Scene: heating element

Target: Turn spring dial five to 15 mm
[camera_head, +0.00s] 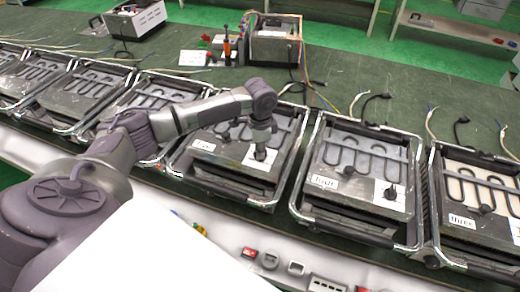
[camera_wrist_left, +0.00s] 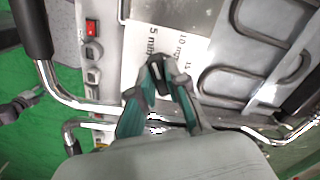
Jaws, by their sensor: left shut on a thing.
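The spring dial (camera_wrist_left: 158,72) is a black knob on a white scale plate (camera_wrist_left: 147,50) printed with marks beginning 5, 10 and 15. In the left wrist view my left gripper (camera_wrist_left: 162,66) has its green-grey fingers closed around the dial from both sides, partly hiding it. In the head view my left gripper (camera_head: 261,154) points down onto the white plate of a heating-element unit (camera_head: 206,162) in the middle. That unit's label (camera_head: 203,146) is too blurred to read surely. The dial's exact pointing direction is hard to tell. My right gripper is not in view.
Similar units with metal rails stand in a row on both sides; the unit to the right (camera_head: 350,176) has its own black dial (camera_head: 390,192). Loose cables and a grey box (camera_head: 275,46) lie behind. In the wrist view a curved rail (camera_wrist_left: 62,92) runs close beside the fingers.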

